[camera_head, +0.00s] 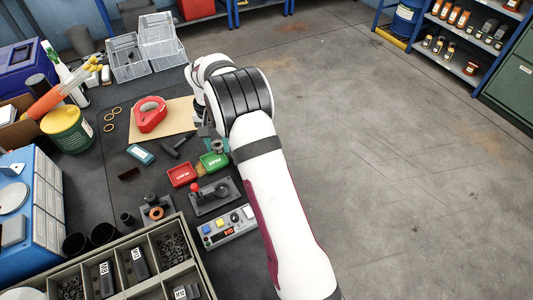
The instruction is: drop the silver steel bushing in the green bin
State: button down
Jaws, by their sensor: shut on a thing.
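The green bin (214,162) is a small, shallow tray with a white label on its front, standing on the dark bench just left of my arm. My gripper (211,144) shows only in part, at the left edge of my arm, close above and behind the green bin. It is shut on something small. My arm and the small size hide the held piece, so I cannot make out the silver steel bushing's outline or its exact height over the bin.
A red bin (181,174) stands left of the green one. A lever fixture with a red knob (213,196) and a button box (227,228) are in front. A hammer (177,147) and red tape dispenser (150,115) lie behind. A divided parts tray (147,262) fills the front.

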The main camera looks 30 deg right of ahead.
jog(key=shift+n, duration=0.3)
jog(key=shift+w+a+f, duration=0.3)
jog(key=shift+a+f, duration=0.15)
jog(key=shift+f, duration=0.45)
jog(key=shift+w+a+f, duration=0.25)
jog(key=shift+a+f, duration=0.15)
jog(key=shift+f, duration=0.55)
jog(key=shift+w+a+f, duration=0.3)
jog(key=shift+a+f, duration=0.15)
jog(key=shift+f, duration=0.45)
jog(key=shift+f, duration=0.7)
jog(key=shift+c, duration=1.6)
grip_release()
jog(key=shift+r, duration=0.1)
notch_tip(320, 180, up, 16)
jog(key=shift+f, duration=0.2)
